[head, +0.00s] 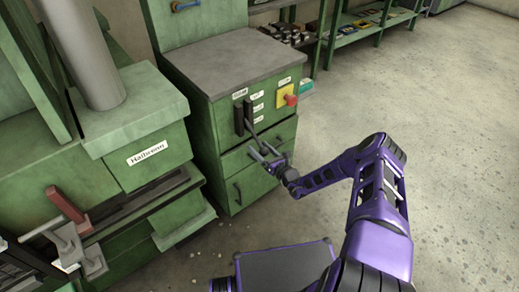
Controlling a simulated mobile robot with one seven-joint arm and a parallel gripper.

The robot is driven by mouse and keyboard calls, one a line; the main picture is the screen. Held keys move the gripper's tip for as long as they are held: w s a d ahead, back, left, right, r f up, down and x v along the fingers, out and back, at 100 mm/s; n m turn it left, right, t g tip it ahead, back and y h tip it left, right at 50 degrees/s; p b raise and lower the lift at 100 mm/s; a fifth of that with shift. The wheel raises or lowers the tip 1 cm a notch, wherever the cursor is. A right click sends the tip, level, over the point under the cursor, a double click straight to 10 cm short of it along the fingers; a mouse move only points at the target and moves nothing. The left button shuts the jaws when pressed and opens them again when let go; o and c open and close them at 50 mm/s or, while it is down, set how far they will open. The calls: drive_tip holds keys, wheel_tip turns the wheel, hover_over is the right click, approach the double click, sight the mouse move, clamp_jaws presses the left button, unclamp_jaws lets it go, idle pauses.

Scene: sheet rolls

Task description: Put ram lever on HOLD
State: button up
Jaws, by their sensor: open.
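The dark ram lever (249,115) is on the upper front of the green cabinet (204,115), beside a dark upright plate or slot. Small white labels (258,107) sit in a column just right of it, with their text too small to read, so I cannot tell which mark the lever stands at. My gripper (262,151) is open, just below and slightly right of the lever, in front of the drawers. I cannot tell whether it touches the lever. Nothing shows between its fingers.
A red knob on a yellow plate (286,96) is right of the labels. A drawer handle (237,194) sticks out lower left. The green machine marked Haibreon (147,153) stands to the left. Green shelving (365,30) is behind. The concrete floor to the right is clear.

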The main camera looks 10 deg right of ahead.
drive_tip(key=shift+w+a, duration=0.15)
drive_tip(key=shift+w, duration=0.1)
clamp_jaws()
idle(0.3)
idle(0.9)
